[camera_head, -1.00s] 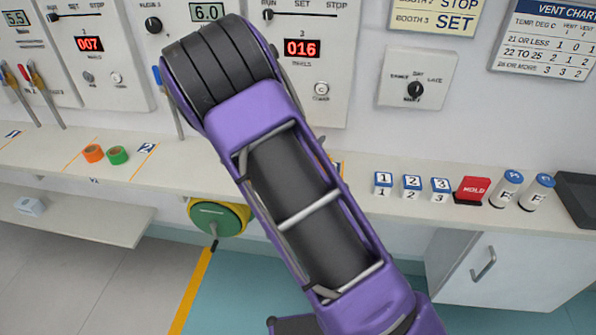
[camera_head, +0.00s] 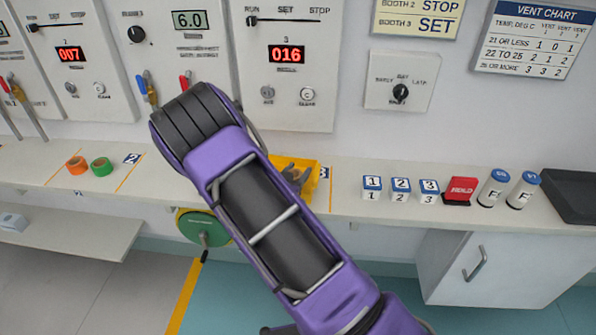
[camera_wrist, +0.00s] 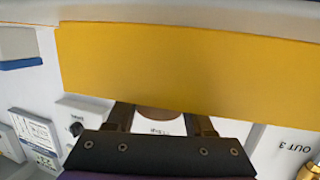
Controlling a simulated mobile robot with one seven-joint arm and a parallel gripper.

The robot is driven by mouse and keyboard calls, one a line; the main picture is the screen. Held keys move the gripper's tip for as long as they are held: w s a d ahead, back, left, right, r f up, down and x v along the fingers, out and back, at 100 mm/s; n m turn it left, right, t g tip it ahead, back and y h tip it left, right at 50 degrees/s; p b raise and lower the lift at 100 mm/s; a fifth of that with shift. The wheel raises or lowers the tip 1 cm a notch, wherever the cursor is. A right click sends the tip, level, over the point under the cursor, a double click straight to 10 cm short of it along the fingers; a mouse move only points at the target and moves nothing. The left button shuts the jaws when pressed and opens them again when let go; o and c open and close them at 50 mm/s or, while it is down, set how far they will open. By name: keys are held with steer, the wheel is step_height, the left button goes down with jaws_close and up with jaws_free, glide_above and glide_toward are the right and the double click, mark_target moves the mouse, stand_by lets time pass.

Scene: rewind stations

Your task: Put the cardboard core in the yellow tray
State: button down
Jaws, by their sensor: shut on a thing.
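The yellow tray (camera_head: 312,178) stands on the counter at station 3, partly hidden behind my purple arm. In the wrist view its yellow surface (camera_wrist: 190,65) fills much of the picture. My gripper (camera_wrist: 160,119) is shut on the cardboard core (camera_wrist: 155,113), a brown rounded piece between the fingers, mostly hidden. In the head view only grey parts of the gripper show at the tray, and the core cannot be made out there. I cannot tell whether the core touches the tray.
An orange roll (camera_head: 77,165) and a green roll (camera_head: 101,167) lie on the counter at left. Number blocks (camera_head: 400,190), a red HOLD block (camera_head: 460,191) and two canisters (camera_head: 493,188) stand to the right.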

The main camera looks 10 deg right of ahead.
steer(key=c, duration=0.6)
jaws_free()
steer(key=shift+f, duration=0.1)
steer(key=shift+o, duration=0.2)
steer(key=shift+r, duration=0.25)
steer(key=v, duration=1.2)
